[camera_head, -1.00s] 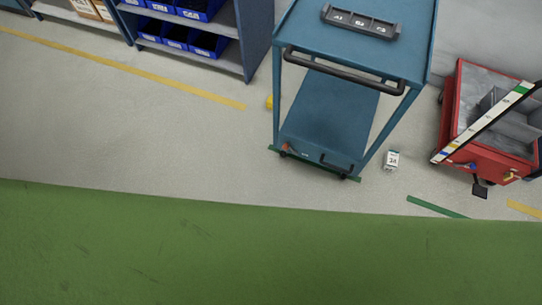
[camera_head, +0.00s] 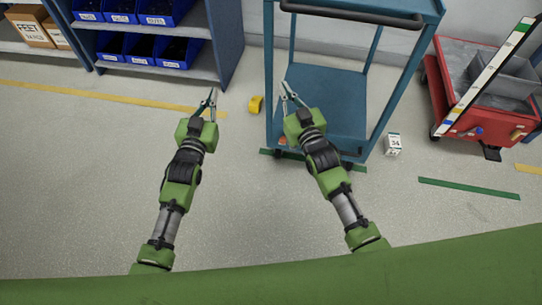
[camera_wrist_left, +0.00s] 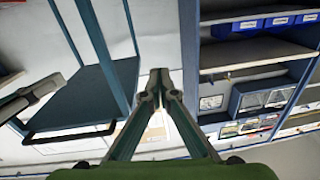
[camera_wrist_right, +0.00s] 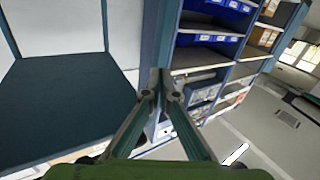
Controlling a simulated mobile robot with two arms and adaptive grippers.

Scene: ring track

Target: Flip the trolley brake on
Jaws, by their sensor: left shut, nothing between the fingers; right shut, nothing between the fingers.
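The blue trolley (camera_head: 335,92) stands ahead, with a black push handle (camera_head: 352,13) and a lower shelf. Its brake is not clearly visible; my right arm covers much of the shelf's near-left corner. My left gripper (camera_head: 208,100) is shut and empty, left of the trolley and apart from it. My right gripper (camera_head: 287,94) is shut and empty, in front of the trolley's left side; contact cannot be told. The right wrist view shows the lower shelf (camera_wrist_right: 60,100) and a blue post close to the fingertips. The left wrist view shows the shelf with a black bar (camera_wrist_left: 70,133).
Shelving with blue bins (camera_head: 155,45) stands at the back left. A small yellow object (camera_head: 255,105) and a white box marked 34 (camera_head: 392,145) are on the floor beside the trolley. A red cart (camera_head: 480,110) stands right. The left floor is clear.

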